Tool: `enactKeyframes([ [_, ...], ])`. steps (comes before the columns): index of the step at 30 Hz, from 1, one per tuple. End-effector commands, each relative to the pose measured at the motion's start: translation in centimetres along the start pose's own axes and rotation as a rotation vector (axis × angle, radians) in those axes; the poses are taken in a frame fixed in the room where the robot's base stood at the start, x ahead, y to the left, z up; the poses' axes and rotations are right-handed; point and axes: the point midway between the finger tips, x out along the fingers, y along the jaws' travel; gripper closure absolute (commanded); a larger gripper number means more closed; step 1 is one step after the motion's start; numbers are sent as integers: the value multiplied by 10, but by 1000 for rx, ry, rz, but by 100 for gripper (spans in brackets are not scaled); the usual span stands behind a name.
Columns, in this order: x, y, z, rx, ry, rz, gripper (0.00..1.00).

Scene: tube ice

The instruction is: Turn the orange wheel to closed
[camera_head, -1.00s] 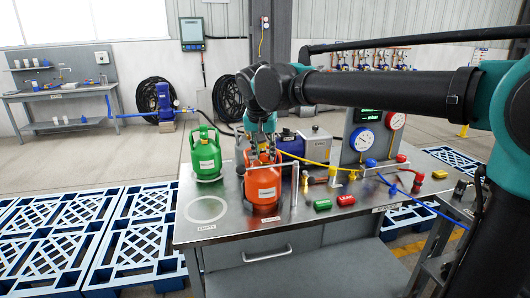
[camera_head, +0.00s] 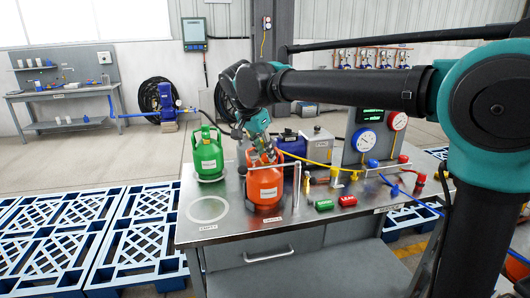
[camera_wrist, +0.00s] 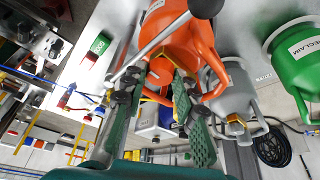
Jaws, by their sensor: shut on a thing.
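The orange cylinder (camera_head: 265,190) stands upright on the steel bench, with its collar and top at my gripper. It also shows in the wrist view (camera_wrist: 180,32). My gripper (camera_head: 262,155) reaches down into the collar from above, tilted. In the wrist view its two green-padded fingers (camera_wrist: 160,95) close around the orange wheel (camera_wrist: 160,90) at the cylinder's top, beside a brass-coloured valve part. The fingers and collar hide most of the wheel, so its turn position cannot be read.
A green cylinder (camera_head: 208,155) stands to the left, and a grey cylinder (camera_wrist: 232,98) is close by in the wrist view. An upright metal post (camera_head: 297,185) is just right of the orange cylinder. Gauges (camera_head: 365,139), hoses and red and green blocks lie further right. An empty marked circle (camera_head: 207,209) is front left.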

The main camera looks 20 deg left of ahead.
Motion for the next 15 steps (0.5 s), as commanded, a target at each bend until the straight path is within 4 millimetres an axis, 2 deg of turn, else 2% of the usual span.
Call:
enactKeyframes([
  [10, 0, 0, 0, 3, -1, 1, 100],
  [11, 0, 0, 0, 3, -1, 1, 71],
  [13, 0, 0, 0, 3, -1, 1, 63],
  [15, 0, 0, 0, 2, 0, 1, 63],
])
